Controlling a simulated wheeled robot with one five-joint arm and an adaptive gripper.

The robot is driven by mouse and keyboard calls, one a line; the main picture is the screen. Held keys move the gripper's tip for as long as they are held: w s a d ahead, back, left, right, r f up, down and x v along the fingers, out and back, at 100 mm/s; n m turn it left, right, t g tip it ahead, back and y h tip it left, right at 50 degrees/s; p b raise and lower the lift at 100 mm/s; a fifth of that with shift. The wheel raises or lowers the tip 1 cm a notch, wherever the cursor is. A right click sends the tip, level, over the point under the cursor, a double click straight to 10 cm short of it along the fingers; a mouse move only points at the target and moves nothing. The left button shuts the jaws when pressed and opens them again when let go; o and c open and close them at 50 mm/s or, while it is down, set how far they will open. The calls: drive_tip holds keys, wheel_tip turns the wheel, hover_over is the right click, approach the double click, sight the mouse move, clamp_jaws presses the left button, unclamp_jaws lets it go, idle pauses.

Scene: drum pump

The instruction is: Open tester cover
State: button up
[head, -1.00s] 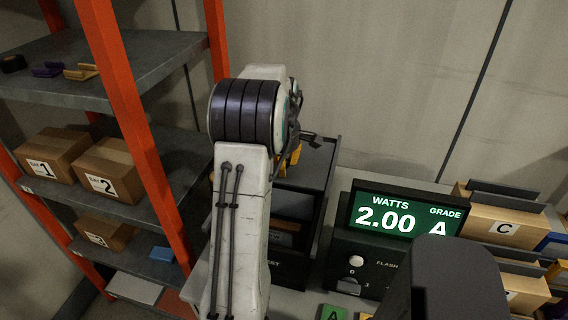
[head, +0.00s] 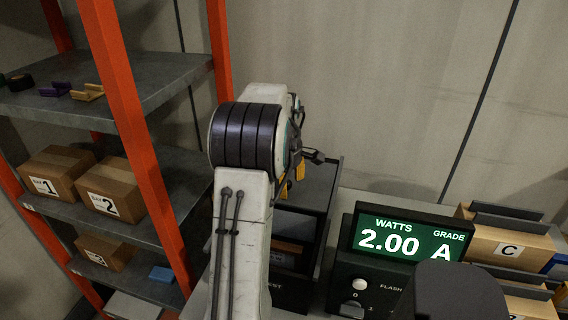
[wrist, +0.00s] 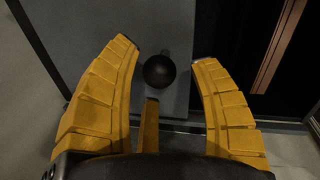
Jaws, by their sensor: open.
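The tester (head: 322,190) is a dark box right of my arm in the head view, partly hidden behind it; the end of a label reading "ST" shows low on its front. In the wrist view a round black knob (wrist: 159,71) stands on a grey panel (wrist: 165,25), which appears to be the tester's cover. My gripper (wrist: 166,50) has its yellow fingers spread on either side of the knob, with visible gaps and no contact seen. In the head view my gripper (head: 292,182) is mostly hidden behind my arm, over the tester.
A meter display (head: 412,240) reading 2.00 watts, grade A, stands right of the tester. Boxes including one marked C (head: 508,249) are beyond it. An orange-framed shelf (head: 150,165) with boxes 1 (head: 55,172) and 2 (head: 110,190) stands close on the left.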

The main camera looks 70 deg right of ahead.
wheel_tip(320, 180, up, 10)
drive_tip(key=a, duration=0.2)
drive_tip(key=shift+s+r, duration=0.1)
idle(0.9)
